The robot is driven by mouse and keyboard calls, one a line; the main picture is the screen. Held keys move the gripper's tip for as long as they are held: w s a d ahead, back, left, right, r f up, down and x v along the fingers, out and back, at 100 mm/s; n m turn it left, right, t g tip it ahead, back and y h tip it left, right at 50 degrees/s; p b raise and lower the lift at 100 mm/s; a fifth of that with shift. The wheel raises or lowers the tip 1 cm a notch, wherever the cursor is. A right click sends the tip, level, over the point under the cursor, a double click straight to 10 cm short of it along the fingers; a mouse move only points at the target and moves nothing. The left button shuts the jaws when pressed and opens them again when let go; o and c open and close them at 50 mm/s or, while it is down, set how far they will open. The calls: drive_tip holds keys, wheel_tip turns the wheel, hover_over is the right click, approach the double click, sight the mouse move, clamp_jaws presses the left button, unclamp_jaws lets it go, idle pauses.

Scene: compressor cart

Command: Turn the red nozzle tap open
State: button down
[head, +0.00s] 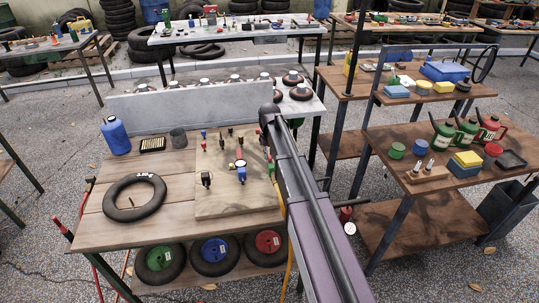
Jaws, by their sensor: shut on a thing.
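A light wooden board (218,205) lies on the workbench and bears several small valves and fittings.
A grey panel (190,108) rises behind the board. A wooden shelf cart (440,195) with cans stands right.

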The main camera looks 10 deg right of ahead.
drive_tip(key=shift+s, duration=0.15)
drive_tip(key=c, duration=0.6)
unclamp_jaws()
drive_tip(key=shift+m, duration=0.3)
